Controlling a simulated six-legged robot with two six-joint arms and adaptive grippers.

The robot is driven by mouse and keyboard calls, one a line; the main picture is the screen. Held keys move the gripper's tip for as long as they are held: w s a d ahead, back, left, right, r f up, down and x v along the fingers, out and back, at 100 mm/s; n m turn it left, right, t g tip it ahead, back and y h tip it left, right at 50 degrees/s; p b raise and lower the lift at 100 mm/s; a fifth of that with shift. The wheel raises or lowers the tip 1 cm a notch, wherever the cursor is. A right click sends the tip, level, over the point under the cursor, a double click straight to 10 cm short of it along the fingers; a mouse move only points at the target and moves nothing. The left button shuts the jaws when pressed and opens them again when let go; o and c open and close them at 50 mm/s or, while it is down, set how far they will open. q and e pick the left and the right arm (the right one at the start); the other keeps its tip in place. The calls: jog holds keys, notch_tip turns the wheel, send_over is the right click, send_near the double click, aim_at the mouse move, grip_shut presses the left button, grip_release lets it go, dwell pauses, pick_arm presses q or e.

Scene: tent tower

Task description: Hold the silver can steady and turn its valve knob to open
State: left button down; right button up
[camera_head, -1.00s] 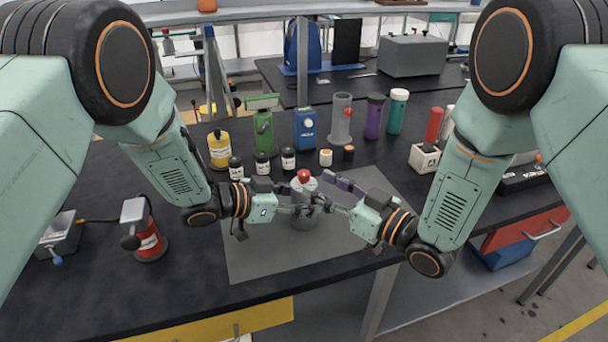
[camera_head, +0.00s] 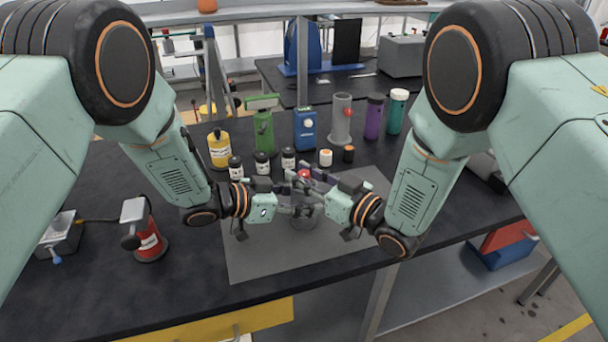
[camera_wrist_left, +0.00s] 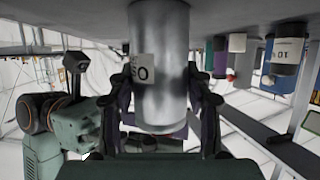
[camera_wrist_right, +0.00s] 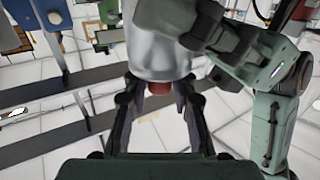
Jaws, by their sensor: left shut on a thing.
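The silver can (camera_head: 304,222) stands upright on the grey mat, with a red valve knob (camera_head: 304,174) on top. In the left wrist view the can (camera_wrist_left: 160,75), with a white label, sits between the fingers of my left gripper (camera_wrist_left: 163,112), which is shut on its body. My right gripper (camera_wrist_right: 160,108) is open, its fingers either side of the red knob (camera_wrist_right: 158,88) with a gap on the left. The right wrist view also shows the can (camera_wrist_right: 160,40) and part of my left gripper. In the head view the fingers of both grippers overlap around the can top.
Several bottles and canisters line the back, including a yellow bottle (camera_head: 219,149), a green canister (camera_head: 264,132) and a blue box (camera_head: 305,130). The grey mat (camera_head: 260,262) is bare in front of the can.

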grip_shut()
jog(key=shift+a+r+n+g+y, duration=0.1)
jog(key=shift+n+g+y, duration=0.5)
jog(key=shift+g, duration=0.1)
jog(key=shift+w+n+g+y, duration=0.1)
jog(key=shift+n+g+y, duration=0.65)
jog(key=shift+g, duration=0.25)
jog(key=shift+n+g+y, duration=0.65)
jog(key=shift+n+g, duration=0.6)
jog(key=shift+g, duration=0.55)
jog(key=shift+n+g, duration=0.4)
jog(key=shift+g, duration=0.1)
jog(key=o, duration=0.5)
grip_release()
jog(key=v, duration=1.2)
